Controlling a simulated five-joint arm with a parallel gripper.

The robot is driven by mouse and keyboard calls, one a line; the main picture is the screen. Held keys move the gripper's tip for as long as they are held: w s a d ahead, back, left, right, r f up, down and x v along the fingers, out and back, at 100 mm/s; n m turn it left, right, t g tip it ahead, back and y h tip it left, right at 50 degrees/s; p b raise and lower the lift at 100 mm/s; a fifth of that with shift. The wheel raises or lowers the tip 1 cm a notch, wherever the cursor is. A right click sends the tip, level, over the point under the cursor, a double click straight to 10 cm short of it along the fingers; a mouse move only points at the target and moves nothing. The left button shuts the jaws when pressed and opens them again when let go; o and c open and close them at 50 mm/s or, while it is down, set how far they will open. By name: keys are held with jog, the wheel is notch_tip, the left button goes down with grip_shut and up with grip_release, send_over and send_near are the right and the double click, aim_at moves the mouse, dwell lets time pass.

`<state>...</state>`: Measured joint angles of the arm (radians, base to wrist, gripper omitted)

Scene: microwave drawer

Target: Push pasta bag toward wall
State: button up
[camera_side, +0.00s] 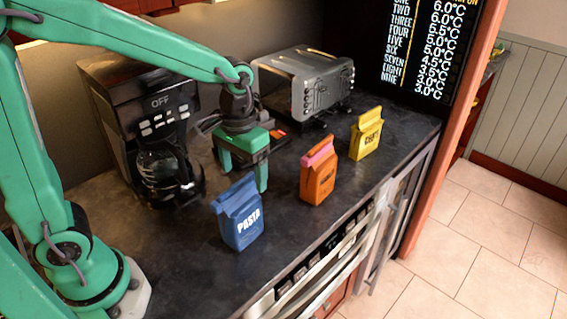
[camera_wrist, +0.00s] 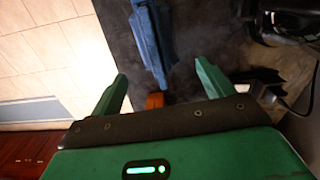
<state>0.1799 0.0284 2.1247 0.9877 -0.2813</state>
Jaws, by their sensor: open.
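The blue pasta bag (camera_side: 238,214) stands upright on the dark counter, in the front left part of the side view. It also shows at the top middle of the wrist view (camera_wrist: 150,38), ahead of the fingertips. My gripper (camera_side: 245,180) points down over the counter, behind the pasta bag and a little to its right. Its green fingers are spread and empty, also in the wrist view (camera_wrist: 162,75). I see no contact with the bag. The wall (camera_side: 225,45) is behind the coffee maker and toaster.
An orange bag (camera_side: 318,180) and a yellow chips bag (camera_side: 366,138) stand to the right. A black coffee maker (camera_side: 125,110) and a silver toaster (camera_side: 325,88) stand at the back. The counter's front edge is close to the bags, above drawer handles.

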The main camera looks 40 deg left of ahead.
aim_at(245, 196)
jog(key=shift+f, duration=0.15)
dwell(0.3)
jog(key=shift+f, duration=3.75)
jog(key=c, duration=1.4)
jog(key=shift+c, duration=0.2)
jog(key=shift+a, duration=0.2)
jog(key=a, duration=1)
jog(key=shift+w, duration=0.45)
